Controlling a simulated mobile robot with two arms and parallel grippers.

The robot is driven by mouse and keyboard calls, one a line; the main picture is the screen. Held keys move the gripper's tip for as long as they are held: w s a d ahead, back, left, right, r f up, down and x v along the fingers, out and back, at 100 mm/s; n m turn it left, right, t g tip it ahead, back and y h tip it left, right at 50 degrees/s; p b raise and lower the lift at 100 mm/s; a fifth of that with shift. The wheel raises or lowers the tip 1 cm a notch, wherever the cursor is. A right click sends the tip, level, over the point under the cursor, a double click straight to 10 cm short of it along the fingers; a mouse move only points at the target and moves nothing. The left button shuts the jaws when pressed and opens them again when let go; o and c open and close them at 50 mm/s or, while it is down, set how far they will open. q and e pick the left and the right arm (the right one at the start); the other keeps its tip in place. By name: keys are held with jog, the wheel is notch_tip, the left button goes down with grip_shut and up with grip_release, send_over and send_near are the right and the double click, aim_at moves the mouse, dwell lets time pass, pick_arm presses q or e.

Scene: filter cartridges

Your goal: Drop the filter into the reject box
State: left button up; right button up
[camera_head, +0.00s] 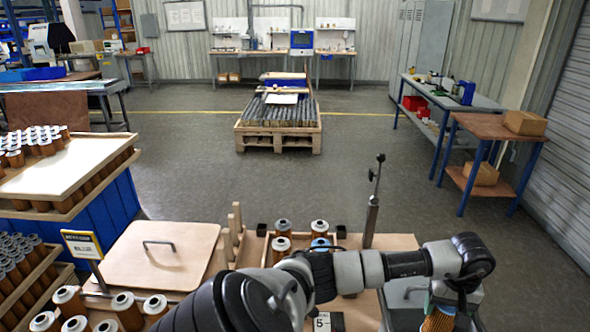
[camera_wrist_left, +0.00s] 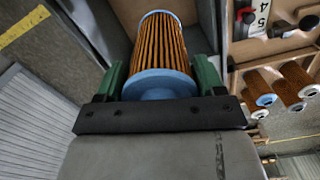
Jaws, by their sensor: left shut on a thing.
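The filter is an orange-brown pleated cylinder with blue end caps, seen in the left wrist view (camera_wrist_left: 165,42). My left gripper (camera_wrist_left: 161,76) is shut on it, with a green finger on each side near the blue cap. In the head view, the pleated filter (camera_head: 438,321) shows at the bottom right, under my left wrist and cut by the frame edge. A grey box-like surface (camera_head: 400,298), perhaps the reject box, lies just left of it, partly hidden by my arm. Grey walls also show around the filter in the wrist view. My right gripper is not in view.
A wooden lid with a handle (camera_head: 160,255) and a sign (camera_head: 82,244) are farther left. The floor beyond is open.

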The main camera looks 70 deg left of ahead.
pick_arm(q)
jog(key=shift+w+f+b, duration=0.15)
jog(key=shift+f, duration=0.45)
jog(key=shift+w+f+b, duration=0.15)
jog(key=shift+f, duration=0.8)
jog(key=shift+r, duration=0.1)
jog(key=o, duration=0.7)
jog(key=shift+c, duration=0.2)
jog(key=o, duration=0.4)
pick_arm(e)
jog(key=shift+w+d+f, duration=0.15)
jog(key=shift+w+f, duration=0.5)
pick_arm(q)
notch_tip(320, 180, up, 10)
jog(key=b, duration=0.3)
jog(key=shift+r+b, duration=0.3)
jog(key=shift+r, duration=0.1)
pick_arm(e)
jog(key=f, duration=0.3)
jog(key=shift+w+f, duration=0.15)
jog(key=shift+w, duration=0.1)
